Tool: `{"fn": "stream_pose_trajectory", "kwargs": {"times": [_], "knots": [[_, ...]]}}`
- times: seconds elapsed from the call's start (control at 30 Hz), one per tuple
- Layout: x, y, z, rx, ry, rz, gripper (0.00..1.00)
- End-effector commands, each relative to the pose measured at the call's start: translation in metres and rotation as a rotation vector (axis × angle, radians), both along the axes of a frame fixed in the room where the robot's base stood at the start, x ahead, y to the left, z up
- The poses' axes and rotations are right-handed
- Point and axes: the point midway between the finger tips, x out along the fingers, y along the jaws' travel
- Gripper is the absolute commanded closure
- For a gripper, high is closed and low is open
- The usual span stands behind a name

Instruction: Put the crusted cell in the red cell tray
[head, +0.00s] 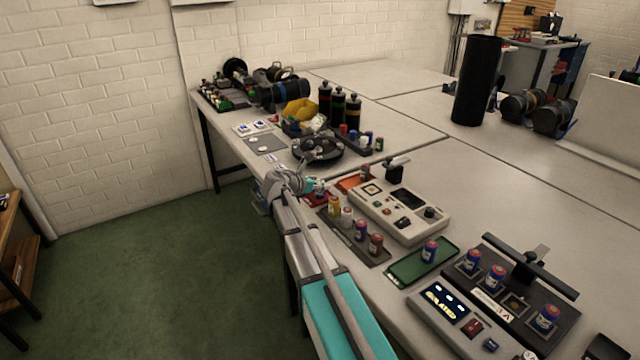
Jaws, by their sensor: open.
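My gripper (316,186) is at the end of my arm, low over the near table edge. It is open, though its fingers are small and partly covered by the arm. A red tray (314,199) lies just below it, mostly hidden by the gripper. A dark mat next to it holds a yellowish cell (334,207), a whitish cell (347,215), a blue and red cell (361,230) and a brownish cell (376,243), all upright. The whitish one may be the crusted cell; at this size I cannot be sure. A small cell top shows close by the gripper.
A green tray (408,272) holds one cell (430,250). A grey tester box (400,211) and a black cell holder (515,303) stand to the right. A round black dish (318,150) stands behind the gripper.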

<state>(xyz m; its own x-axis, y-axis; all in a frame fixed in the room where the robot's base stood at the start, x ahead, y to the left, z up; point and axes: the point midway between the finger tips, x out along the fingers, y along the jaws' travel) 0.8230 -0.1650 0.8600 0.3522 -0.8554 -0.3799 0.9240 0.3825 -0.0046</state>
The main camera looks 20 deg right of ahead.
Motion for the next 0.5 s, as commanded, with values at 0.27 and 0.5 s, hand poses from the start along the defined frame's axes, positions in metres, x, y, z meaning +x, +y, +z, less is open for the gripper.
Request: {"fn": "stream_pose_trajectory", "kwargs": {"times": [0.27,0.5], "knots": [[0.0,0.0,0.001,0.0,0.0,0.0,0.2],[-0.005,0.011,0.009,0.0,-0.001,0.002,0.2]]}}
